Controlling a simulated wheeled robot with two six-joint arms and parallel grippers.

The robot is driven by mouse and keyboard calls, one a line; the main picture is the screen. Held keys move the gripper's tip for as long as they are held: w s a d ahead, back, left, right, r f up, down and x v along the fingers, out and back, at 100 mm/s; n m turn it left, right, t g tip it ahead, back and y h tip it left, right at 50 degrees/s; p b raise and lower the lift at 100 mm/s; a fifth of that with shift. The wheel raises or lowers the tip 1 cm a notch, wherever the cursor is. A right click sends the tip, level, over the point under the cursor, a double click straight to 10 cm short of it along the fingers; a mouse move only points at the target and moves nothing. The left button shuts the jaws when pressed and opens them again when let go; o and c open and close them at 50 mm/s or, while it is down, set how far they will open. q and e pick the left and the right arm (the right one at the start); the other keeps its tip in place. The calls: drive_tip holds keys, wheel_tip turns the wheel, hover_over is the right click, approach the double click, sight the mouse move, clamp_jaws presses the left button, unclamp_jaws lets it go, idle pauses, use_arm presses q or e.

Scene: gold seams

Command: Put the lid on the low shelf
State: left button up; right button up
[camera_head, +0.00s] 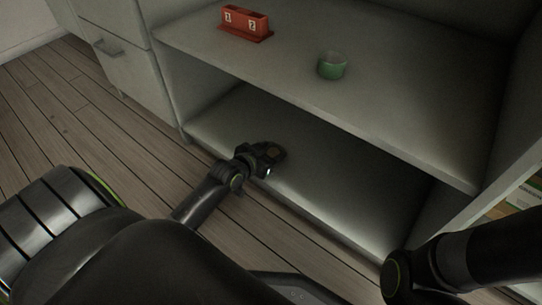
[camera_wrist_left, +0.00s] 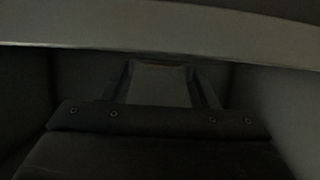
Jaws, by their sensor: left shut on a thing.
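My left gripper (camera_head: 272,155) is over the front part of the low shelf (camera_head: 345,205), below the upper board of the cabinet. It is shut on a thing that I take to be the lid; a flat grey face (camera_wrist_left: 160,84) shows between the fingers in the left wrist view. The lid's full outline is hidden by the gripper and the dark, and I cannot tell whether it touches the shelf. My right arm enters at the lower right of the head view; its gripper is not in view.
The upper shelf (camera_head: 300,75) carries a red block-like holder with numbered labels (camera_head: 245,22) and a small green cup (camera_head: 332,66). Its front edge crosses above the low shelf. A drawer unit (camera_head: 120,50) stands left. The low shelf right of my gripper is clear.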

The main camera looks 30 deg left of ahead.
use_arm(q)
drive_tip(key=shift+f, duration=0.1)
drive_tip(key=shift+f, duration=0.2)
drive_tip(key=o, duration=0.9)
drive_tip(key=shift+r, duration=0.1)
drive_tip(key=shift+s+r, duration=0.15)
drive_tip(key=shift+r, duration=0.05)
drive_tip(key=p+v, duration=0.6)
drive_tip(key=v, duration=0.5)
drive_tip(key=shift+s+p, duration=0.35)
drive_tip(key=shift+p, duration=0.05)
